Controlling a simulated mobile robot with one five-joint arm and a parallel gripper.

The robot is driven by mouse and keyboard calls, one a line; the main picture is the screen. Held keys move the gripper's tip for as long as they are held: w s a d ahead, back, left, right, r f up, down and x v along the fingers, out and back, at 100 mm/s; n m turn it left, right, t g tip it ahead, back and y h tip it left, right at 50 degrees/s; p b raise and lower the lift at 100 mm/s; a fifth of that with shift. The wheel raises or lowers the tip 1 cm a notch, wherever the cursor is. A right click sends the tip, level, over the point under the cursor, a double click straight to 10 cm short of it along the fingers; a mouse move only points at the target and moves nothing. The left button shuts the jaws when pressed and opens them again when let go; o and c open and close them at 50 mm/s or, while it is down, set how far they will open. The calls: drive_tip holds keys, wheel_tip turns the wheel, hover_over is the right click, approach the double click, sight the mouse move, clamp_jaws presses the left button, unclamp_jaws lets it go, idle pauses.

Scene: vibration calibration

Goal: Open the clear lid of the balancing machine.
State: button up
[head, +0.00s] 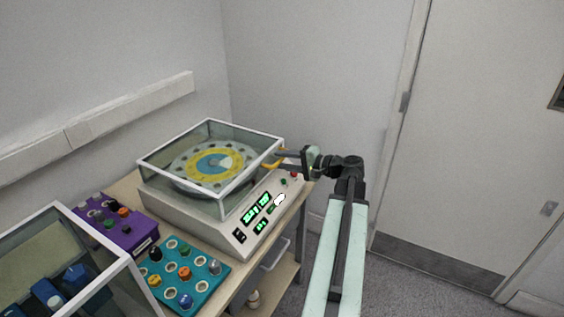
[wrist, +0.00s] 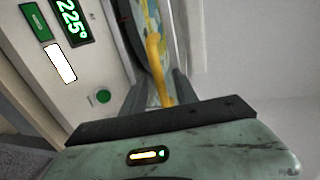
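The balancing machine (head: 217,229) is a pale box on the bench with a green-lit display panel. Its clear lid (head: 211,120) has white edges and sits down over a round yellow and blue disc (head: 208,163). A yellow handle (head: 273,160) is on the lid's right side; it also shows in the wrist view (wrist: 155,62). My gripper (head: 279,158) reaches in from the right at the handle. In the wrist view its two fingers (wrist: 158,90) stand apart with the handle between them. Whether either finger touches the handle is unclear.
A purple tray (head: 139,246) and a teal tray (head: 208,292) with coloured knobs stand in front of the machine. A white-framed case (head: 125,256) is at the lower left. Walls rise close behind and left. A door (head: 480,130) is at right, with open floor before it.

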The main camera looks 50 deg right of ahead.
drive_tip(key=shift+w+a+f, duration=0.15)
drive_tip(key=shift+w, duration=0.4)
clamp_jaws()
idle(1.0)
